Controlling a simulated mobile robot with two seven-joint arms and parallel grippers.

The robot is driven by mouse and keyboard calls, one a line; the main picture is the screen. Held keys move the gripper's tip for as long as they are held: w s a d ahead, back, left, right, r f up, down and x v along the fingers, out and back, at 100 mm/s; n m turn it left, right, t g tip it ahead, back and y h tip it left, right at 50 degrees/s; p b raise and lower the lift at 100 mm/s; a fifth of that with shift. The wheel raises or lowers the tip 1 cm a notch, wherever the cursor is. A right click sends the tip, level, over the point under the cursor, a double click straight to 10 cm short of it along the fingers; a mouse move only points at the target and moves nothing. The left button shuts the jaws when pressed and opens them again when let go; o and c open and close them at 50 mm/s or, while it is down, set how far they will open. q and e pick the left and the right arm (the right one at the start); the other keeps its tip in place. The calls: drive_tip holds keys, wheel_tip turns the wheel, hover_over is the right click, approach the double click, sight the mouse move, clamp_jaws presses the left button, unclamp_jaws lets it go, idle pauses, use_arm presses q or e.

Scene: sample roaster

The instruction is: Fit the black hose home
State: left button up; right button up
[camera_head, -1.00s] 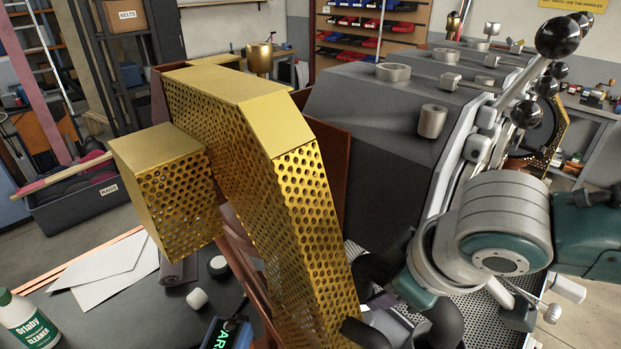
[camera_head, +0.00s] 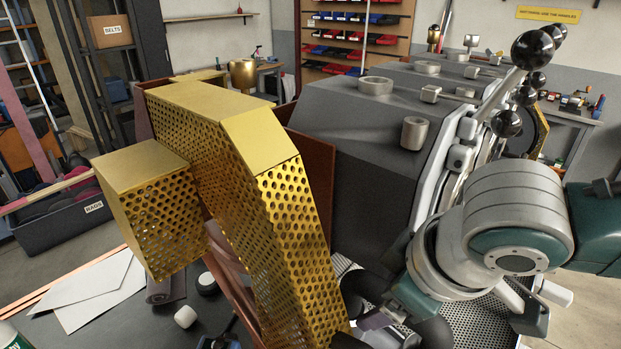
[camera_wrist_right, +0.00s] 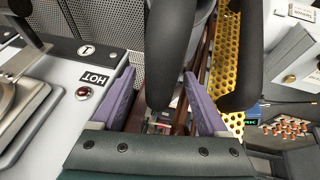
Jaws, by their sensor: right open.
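The black hose (camera_head: 358,287) is thick and curved. In the head view it shows low in the picture, between the perforated brass guard (camera_head: 285,215) and my right wrist. My right gripper (camera_head: 378,320) is beside it, partly hidden by the wrist and hose. In the right wrist view the hose (camera_wrist_right: 178,45) comes down between the spread purple fingers of my right gripper (camera_wrist_right: 158,85). The gripper is open, and I cannot tell whether either finger touches the hose. Another black length of hose (camera_wrist_right: 243,60) bends to the right of the fingers. The hose's fitting is not clearly visible. My left gripper is not in view.
The grey roaster body (camera_head: 375,150) stands behind, with black-knobbed levers (camera_head: 533,48) at right. A dark bench (camera_head: 135,325) carries papers (camera_head: 95,290), a white cap (camera_head: 186,317) and a dark roll.

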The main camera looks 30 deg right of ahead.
drive_tip(key=v, duration=0.7)
idle(0.4)
